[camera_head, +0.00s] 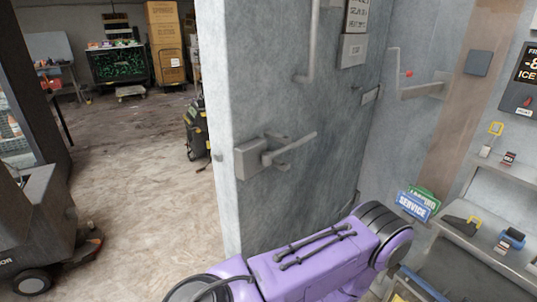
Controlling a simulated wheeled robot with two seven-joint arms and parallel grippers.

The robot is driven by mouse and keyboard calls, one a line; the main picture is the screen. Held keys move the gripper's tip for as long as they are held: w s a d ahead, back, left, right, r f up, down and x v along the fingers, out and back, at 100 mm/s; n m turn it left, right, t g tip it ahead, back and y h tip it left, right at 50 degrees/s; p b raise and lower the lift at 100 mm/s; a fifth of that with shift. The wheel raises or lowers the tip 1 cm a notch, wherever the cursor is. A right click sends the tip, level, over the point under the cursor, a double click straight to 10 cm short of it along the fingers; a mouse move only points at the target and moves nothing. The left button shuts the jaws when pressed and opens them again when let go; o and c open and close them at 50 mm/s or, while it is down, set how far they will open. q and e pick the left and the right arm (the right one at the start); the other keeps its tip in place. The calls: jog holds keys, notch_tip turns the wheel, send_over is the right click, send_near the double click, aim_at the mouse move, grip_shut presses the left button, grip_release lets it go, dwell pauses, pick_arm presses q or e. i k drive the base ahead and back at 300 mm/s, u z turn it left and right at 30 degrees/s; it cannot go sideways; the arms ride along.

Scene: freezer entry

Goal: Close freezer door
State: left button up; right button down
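The freezer door (300,110) is a thick grey slab in the middle of the head view. Its pale end edge (222,150) faces left, with an open gap to the room beyond beside it. A latch handle (275,153) sticks out from the door face near that edge. A vertical bar handle (311,40) is higher up, cut off by the top of the picture. A purple link of my arm crosses the bottom in front of the door's lower part. Neither gripper shows, and I cannot tell whether my arm touches the door.
A dark wheeled machine (38,235) stands at the lower left. At right are a wall bracket (418,88), a blue SERVICE sign (413,207) and a shelf (480,243) with small items. The floor at left is mostly clear.

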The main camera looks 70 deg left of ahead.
aim_at(276, 73)
jog(key=u, duration=2.05)
jog(key=i, duration=1)
